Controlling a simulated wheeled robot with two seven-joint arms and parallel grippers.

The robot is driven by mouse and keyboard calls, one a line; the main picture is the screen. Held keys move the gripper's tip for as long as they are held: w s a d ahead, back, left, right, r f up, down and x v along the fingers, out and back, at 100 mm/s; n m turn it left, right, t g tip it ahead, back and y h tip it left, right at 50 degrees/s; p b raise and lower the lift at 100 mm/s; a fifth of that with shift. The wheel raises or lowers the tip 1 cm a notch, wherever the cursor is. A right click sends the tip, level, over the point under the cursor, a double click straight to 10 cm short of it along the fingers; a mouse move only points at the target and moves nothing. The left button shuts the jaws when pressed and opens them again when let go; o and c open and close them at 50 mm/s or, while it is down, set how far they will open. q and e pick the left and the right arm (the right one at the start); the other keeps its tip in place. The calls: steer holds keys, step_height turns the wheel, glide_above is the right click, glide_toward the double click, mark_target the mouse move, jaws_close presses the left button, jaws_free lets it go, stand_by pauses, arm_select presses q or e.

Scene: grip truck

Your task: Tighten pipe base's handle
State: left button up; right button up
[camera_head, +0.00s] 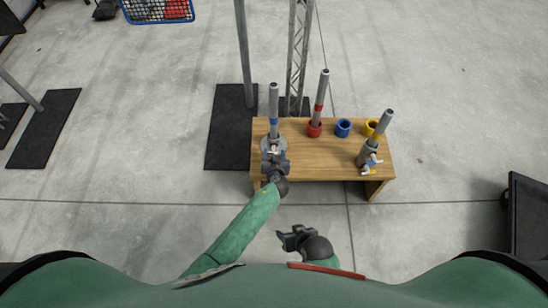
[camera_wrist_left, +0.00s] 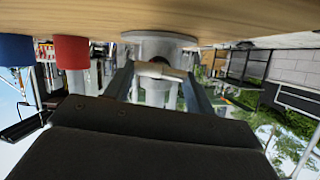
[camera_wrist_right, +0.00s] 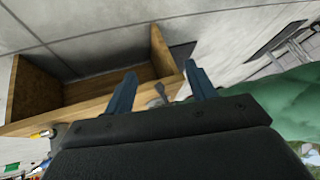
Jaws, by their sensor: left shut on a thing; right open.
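A grey pipe base (camera_head: 268,145) stands at the left end of the wooden bench, with a blue-banded grey pipe (camera_head: 274,103) upright in it. My left gripper (camera_head: 273,157) is at the front of this base, shut on its handle. The left wrist view, upside down, shows the base's round flange (camera_wrist_left: 160,37) and the pale handle (camera_wrist_left: 158,70) between the fingers; the handle is partly hidden. A second grey base (camera_head: 367,154) stands at the bench's right end with a yellow-banded pipe (camera_head: 383,124) and a small handle (camera_head: 372,164). My right gripper (camera_head: 287,239) is open and empty, in front of the bench.
The bench (camera_head: 328,169) also holds a red ring (camera_head: 314,130) with a red-banded pipe (camera_head: 322,92), a blue ring (camera_head: 343,128) and a yellow ring (camera_head: 371,127). Metal poles (camera_head: 244,52) rise behind it. The concrete floor in front is clear.

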arm_select(q)
steer(key=m+b, duration=0.1)
steer(key=b, duration=0.1)
steer(key=shift+d+f+y+b, duration=0.1)
steer(key=shift+y+b, duration=0.2)
steer(key=shift+y, duration=0.1)
steer(key=m+y+b, duration=0.1)
steer(key=b, duration=0.1)
steer(key=shift+d+f+m+b, duration=0.1)
steer(key=shift+f+m+b, duration=0.05)
steer(key=shift+m+b, duration=0.2)
steer(key=shift+m+y+b, duration=0.3)
steer(key=shift+m+b, duration=0.15)
steer(key=shift+b, duration=0.15)
arm_select(e)
step_height(320, 180, down, 15)
steer(key=s+t, duration=0.1)
steer(key=shift+s+f, duration=0.2)
steer(key=shift+d+f, duration=0.1)
steer(key=shift+f, duration=0.05)
arm_select(q)
steer(key=o, duration=1)
steer(key=shift+d, duration=0.1)
steer(key=shift+v, duration=3.95)
arm_select(e)
steer(key=shift+f, duration=0.1)
